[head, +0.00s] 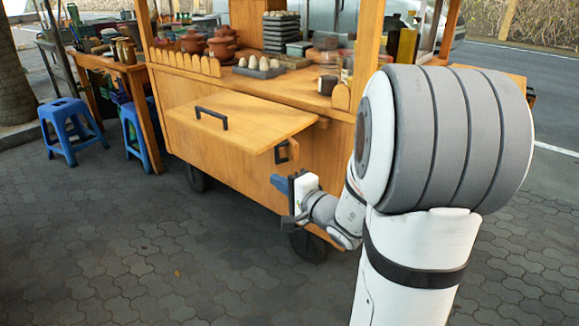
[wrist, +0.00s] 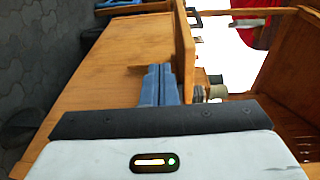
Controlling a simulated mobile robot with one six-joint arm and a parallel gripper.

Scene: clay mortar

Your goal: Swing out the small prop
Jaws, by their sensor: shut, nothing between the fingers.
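The wooden cart (head: 245,168) has a wooden flap (head: 240,125) standing out from its side, with a black handle (head: 212,117) on top. A small dark bracket-like piece (head: 284,152), perhaps the small prop, shows at the underside of the flap's near right corner. I cannot tell how it is set. My gripper (head: 277,184) is just below that piece, apart from it, with its blue fingers shut and empty. In the wrist view my fingers (wrist: 155,78) are together in front of the cart's wooden side (wrist: 115,75); the prop cannot be made out clearly there.
Clay pots (head: 222,45), a tray of eggs (head: 259,68) and stacked trays (head: 280,32) stand on the counter. A cart wheel (head: 306,245) is below my gripper. Blue stools (head: 68,130) and a wooden table (head: 110,65) stand left. The pavement (head: 150,250) in front is clear.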

